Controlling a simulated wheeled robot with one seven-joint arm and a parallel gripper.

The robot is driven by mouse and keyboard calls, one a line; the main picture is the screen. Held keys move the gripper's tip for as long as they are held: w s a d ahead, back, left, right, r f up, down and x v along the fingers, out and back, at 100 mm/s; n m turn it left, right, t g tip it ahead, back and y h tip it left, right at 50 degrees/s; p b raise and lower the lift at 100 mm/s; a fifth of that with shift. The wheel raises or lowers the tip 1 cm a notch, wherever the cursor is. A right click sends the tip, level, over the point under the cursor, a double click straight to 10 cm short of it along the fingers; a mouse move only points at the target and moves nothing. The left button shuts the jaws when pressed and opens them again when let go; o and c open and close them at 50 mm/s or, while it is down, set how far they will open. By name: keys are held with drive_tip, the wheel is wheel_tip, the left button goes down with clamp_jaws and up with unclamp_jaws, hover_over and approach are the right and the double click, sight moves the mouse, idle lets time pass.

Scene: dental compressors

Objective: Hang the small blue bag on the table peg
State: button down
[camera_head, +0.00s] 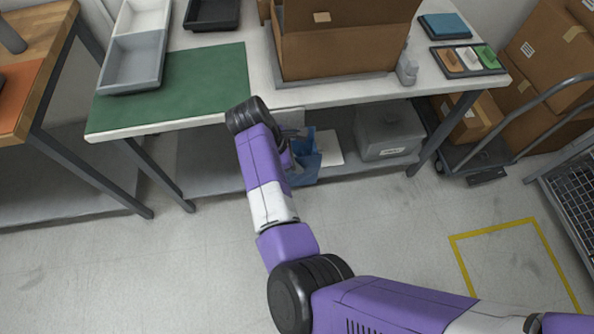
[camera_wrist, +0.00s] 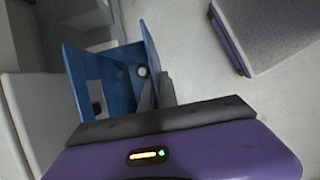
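The small blue bag (camera_head: 306,160) is below the tabletop's front edge in the head view, beside the end of my arm, which partly hides it. In the wrist view the bag (camera_wrist: 92,85) is open-topped, with a cut-out in one side and a round hole near my fingers. My gripper (camera_wrist: 156,88) has its two fingers close together at the edge of the bag's right panel and appears shut on it. I cannot make out the table peg clearly in either view.
A grey bin (camera_head: 388,133) stands on the lower shelf, right of the bag. The floor in front is clear. A cart stands at right.

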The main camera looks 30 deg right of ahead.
drive_tip(key=w+b, duration=0.1)
drive_tip(key=w+d+f+b, duration=0.1)
drive_tip(key=w+b, duration=0.1)
drive_tip(key=shift+f, duration=0.2)
idle(0.3)
idle(0.6)
drive_tip(key=c, duration=1.6)
unclamp_jaws()
drive_tip(key=shift+o, duration=0.2)
drive_tip(key=shift+s, duration=0.1)
